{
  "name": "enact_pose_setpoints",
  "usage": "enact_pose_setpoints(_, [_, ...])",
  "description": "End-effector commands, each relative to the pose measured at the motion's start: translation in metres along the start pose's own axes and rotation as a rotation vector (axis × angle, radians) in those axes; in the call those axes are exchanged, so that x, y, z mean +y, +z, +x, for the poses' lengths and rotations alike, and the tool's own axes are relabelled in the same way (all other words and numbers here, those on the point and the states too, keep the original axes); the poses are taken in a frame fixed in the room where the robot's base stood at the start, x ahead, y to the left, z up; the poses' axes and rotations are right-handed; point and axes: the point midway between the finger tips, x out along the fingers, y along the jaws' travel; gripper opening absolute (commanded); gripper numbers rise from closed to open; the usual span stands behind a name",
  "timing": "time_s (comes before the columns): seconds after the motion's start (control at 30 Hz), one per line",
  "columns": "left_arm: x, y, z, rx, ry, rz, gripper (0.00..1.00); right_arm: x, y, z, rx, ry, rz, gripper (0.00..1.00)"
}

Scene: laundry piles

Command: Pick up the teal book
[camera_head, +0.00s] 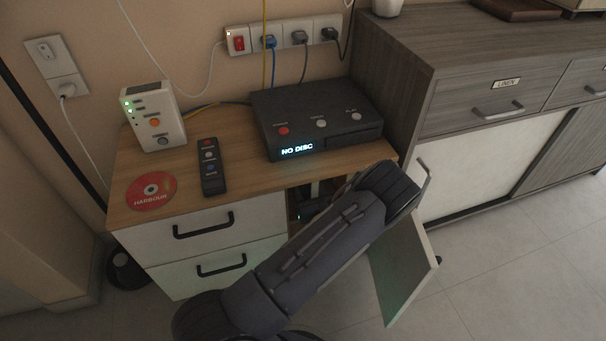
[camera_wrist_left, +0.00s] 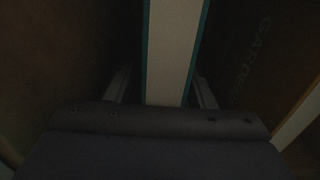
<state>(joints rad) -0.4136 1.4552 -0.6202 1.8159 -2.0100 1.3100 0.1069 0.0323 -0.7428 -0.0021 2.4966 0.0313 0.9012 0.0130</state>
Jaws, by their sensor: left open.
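In the left wrist view the teal book (camera_wrist_left: 175,50) stands upright, with pale page edges between two thin teal covers. My left gripper (camera_wrist_left: 161,78) is open, with one finger on each side of the book. A dark gap shows between the left finger and the book; the right finger is close to the teal cover, and I cannot tell if it touches. In the head view my left arm reaches across to the open compartment of the desk (camera_head: 218,218); its fingers and the book cannot be made out there. My right gripper is not in view.
A dark surface lettered "GARDE..." (camera_wrist_left: 248,50) stands right of the book. The open cabinet door (camera_head: 405,270) hangs beside my arm.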

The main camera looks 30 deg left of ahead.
Motion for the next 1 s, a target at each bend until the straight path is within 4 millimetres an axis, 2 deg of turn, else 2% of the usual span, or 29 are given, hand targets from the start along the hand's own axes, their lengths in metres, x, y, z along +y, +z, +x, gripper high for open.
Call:
enact_pose_setpoints(0.13, [0.0, 0.0005, -0.0001, 0.0, 0.0, 0.0, 0.49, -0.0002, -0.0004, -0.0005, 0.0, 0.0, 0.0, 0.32])
enact_pose_setpoints(0.17, [0.0, 0.0005, -0.0001, 0.0, 0.0, 0.0, 0.46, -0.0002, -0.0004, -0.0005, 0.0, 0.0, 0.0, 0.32])
enact_pose_setpoints(0.5, [0.0, 0.0003, -0.0004, 0.0, 0.0, 0.0, 0.02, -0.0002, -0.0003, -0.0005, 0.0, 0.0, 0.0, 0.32])
enact_pose_setpoints(0.53, [0.0, 0.0003, -0.0004, 0.0, 0.0, 0.0, 0.0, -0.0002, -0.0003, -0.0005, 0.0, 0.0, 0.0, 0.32])
enact_pose_setpoints(1.0, [-0.0012, 0.005, -0.0007, -0.004, 0.001, -0.001, 0.0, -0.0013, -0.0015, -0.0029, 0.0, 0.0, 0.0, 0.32])
